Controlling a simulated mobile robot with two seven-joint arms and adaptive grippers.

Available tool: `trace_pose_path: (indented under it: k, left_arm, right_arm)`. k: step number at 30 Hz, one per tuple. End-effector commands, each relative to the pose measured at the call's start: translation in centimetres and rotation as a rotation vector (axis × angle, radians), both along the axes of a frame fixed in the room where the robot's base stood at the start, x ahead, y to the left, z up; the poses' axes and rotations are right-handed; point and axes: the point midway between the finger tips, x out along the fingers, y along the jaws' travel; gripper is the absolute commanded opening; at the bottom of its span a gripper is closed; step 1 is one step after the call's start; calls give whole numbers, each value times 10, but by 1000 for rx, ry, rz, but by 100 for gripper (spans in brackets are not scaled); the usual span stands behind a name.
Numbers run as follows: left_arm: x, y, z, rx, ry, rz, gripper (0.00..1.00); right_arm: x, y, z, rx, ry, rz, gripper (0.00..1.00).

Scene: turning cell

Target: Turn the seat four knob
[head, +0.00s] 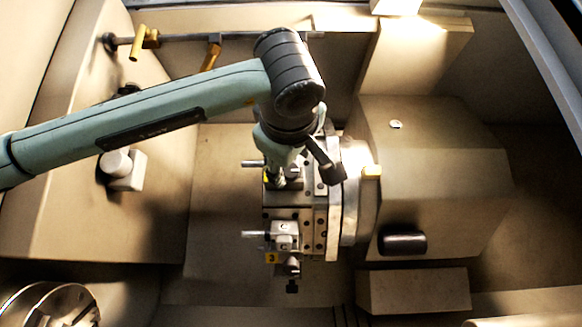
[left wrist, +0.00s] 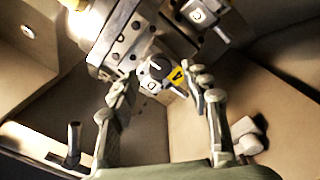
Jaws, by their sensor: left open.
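The seat four knob (left wrist: 158,67) is a dark round cap with a white line on it, in the middle of the left wrist view. A yellow tag (left wrist: 178,76) marked 4 sits beside it. My left gripper (left wrist: 163,84) is open, with one finger on each side of the knob and tag; I see no grip on the knob. In the head view my left gripper (head: 284,178) hangs over the upper part of the tool turret (head: 305,215) and hides the knob. My right gripper is not in view.
Another seat with a yellow tag (head: 271,258) marked 3 lies lower on the turret in the head view. A brown housing (head: 435,170) stands right of the turret. A round metal chuck (head: 50,305) is at the lower left. A rail (head: 190,38) runs along the back.

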Motion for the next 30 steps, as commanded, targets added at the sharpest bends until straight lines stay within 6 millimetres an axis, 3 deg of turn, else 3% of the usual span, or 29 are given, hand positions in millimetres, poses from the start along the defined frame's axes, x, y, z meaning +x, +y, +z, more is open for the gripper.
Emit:
trace_pose_path:
  k: [6, 12, 18, 30]
  left_arm:
    - [-50, -1, 1, 2, -5, -2, 48]
    - [-81, 0, 0, 1, -2, -1, 48]
    - [-92, 0, 0, 1, -1, 1, 48]
    - [-92, 0, 0, 1, 0, 0, 48]
  right_arm:
    - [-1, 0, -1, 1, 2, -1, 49]
    - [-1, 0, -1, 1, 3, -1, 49]
    - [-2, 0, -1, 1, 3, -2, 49]
    - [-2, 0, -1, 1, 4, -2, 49]
